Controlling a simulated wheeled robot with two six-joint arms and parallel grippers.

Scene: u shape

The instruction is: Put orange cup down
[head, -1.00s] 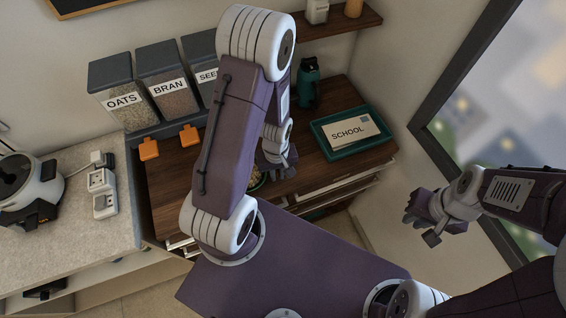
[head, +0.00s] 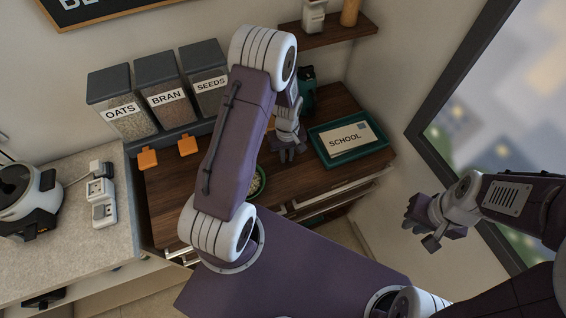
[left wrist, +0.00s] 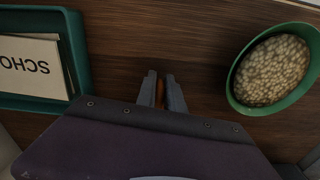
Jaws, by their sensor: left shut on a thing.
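My left gripper (head: 289,153) hangs over the dark wooden counter, between a green bowl and the teal tray in the head view. In the left wrist view its two fingers (left wrist: 162,92) are shut on a narrow orange-brown sliver, the orange cup (left wrist: 160,93). Most of the cup is hidden by the fingers and wrist. I cannot make the cup out in the head view, nor tell whether it touches the counter. My right gripper (head: 424,224) is off to the right, away from the counter; its finger gap is unclear.
The green bowl (left wrist: 233,98) of pale grains is right of the fingers in the wrist view. The teal tray (head: 320,143) holds a SCHOOL envelope (head: 346,140). A dark green bottle (head: 308,88) stands behind my gripper. Grain bins (head: 167,97) line the back left. Wood around the fingers is bare.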

